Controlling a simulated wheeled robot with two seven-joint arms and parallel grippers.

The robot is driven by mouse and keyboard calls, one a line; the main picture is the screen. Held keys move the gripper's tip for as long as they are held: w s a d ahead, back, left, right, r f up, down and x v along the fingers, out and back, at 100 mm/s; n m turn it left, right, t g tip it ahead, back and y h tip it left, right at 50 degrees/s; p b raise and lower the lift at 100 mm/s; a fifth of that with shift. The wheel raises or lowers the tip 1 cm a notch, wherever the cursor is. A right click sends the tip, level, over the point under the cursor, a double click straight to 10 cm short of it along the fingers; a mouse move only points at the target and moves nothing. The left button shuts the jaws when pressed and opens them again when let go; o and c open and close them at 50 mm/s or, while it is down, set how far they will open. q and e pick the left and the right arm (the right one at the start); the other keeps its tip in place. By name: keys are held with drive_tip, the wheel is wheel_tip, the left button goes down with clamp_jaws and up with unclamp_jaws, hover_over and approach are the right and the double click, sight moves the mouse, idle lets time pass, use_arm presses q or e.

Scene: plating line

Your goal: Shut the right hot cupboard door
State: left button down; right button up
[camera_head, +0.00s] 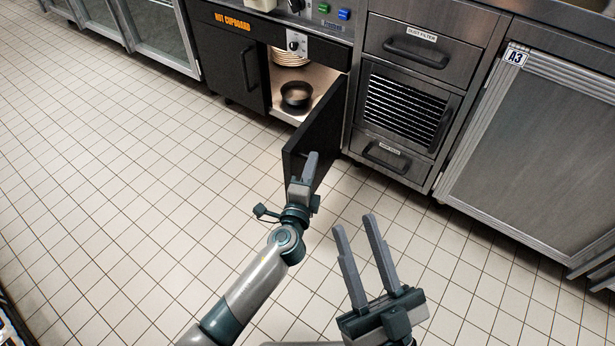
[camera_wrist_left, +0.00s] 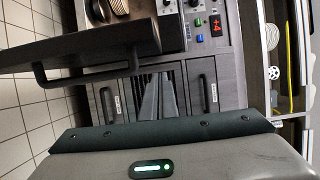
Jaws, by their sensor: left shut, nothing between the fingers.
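The right hot cupboard door (camera_head: 325,125) is dark and stands wide open, sticking out from the cupboard front. It also shows in the left wrist view (camera_wrist_left: 90,40), with its bar handle (camera_wrist_left: 84,76) on the side towards my gripper. My left gripper (camera_head: 311,156) is shut and empty by the door's free end. Its fingers show in the left wrist view (camera_wrist_left: 158,80), to the right of the handle. I cannot tell whether they touch the door. My right gripper (camera_head: 355,223) is open and empty over the floor.
Inside the cupboard are a dark pan (camera_head: 296,94) and stacked plates (camera_head: 290,57). The left cupboard door (camera_head: 226,62) is shut. A steel drawer unit (camera_head: 409,95) stands to the right, with a panelled unit marked A3 (camera_head: 545,140) beyond. The tiled floor (camera_head: 110,190) is clear.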

sight(299, 153)
use_arm(q)
drive_tip(key=w+a, duration=0.1)
drive_tip(key=w, duration=0.2)
drive_tip(key=shift+a, duration=0.35)
drive_tip(key=shift+w+a, duration=0.3)
drive_tip(key=shift+a, duration=0.4)
drive_tip(key=shift+a, duration=0.15)
